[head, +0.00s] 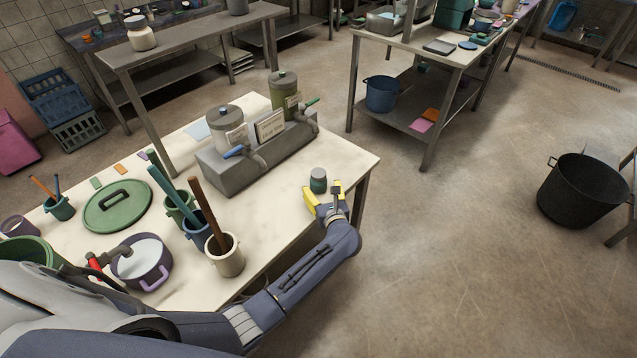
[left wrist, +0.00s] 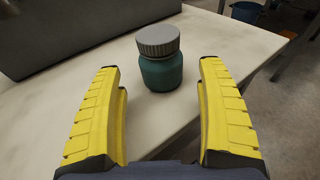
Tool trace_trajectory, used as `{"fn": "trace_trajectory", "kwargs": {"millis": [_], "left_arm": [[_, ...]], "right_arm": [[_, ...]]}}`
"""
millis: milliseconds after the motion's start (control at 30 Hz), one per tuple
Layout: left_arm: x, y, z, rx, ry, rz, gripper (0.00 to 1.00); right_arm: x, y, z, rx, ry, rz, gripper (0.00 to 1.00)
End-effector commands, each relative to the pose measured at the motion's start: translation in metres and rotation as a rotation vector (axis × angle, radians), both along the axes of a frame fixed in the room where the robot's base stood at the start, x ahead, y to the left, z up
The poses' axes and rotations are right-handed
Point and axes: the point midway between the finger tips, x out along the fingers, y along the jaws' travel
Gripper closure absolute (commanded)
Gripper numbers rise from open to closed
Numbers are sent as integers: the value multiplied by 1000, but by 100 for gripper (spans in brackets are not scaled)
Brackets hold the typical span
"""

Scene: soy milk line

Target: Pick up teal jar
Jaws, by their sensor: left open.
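The teal jar (head: 318,184) with a grey lid stands upright near the right end of the pale table (head: 350,157). In the left wrist view the teal jar (left wrist: 161,70) stands ahead of my fingers, slightly above the middle of the picture. My left gripper (head: 324,195) has yellow fingers and is open at the table's front edge, close to the jar. In the left wrist view my left gripper (left wrist: 161,110) shows its two fingers spread wide, with the jar beyond and between them, not gripped. My right gripper is not in view.
A grey dispenser block (head: 225,175) with taps stands behind the jar. Cups with utensils, such as a cream cup (head: 225,262), a purple pot (head: 142,262) and a green lid (head: 117,206), occupy the table's left side. The tabletop around the jar is clear.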

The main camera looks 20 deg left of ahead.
Motion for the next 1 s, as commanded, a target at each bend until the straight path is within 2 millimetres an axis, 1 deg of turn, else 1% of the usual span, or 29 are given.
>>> {"fn": "trace_trajectory", "kwargs": {"millis": [133, 300, 433, 600, 833, 867, 1000], "left_arm": [[8, 6, -1, 1, 0, 0, 26], [27, 17, -5, 3, 0, 1, 26], [37, 24, -9, 2, 0, 0, 26], [42, 28, -11, 1, 1, -1, 26], [42, 28, -11, 1, 1, 0, 26], [42, 28, -11, 1, 1, 0, 27], [42, 28, -11, 1, 1, 0, 43]], "right_arm": [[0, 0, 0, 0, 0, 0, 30], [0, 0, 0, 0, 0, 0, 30], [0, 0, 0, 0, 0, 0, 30], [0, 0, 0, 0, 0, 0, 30], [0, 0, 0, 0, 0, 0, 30], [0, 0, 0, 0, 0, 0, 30], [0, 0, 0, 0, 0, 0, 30]]}}
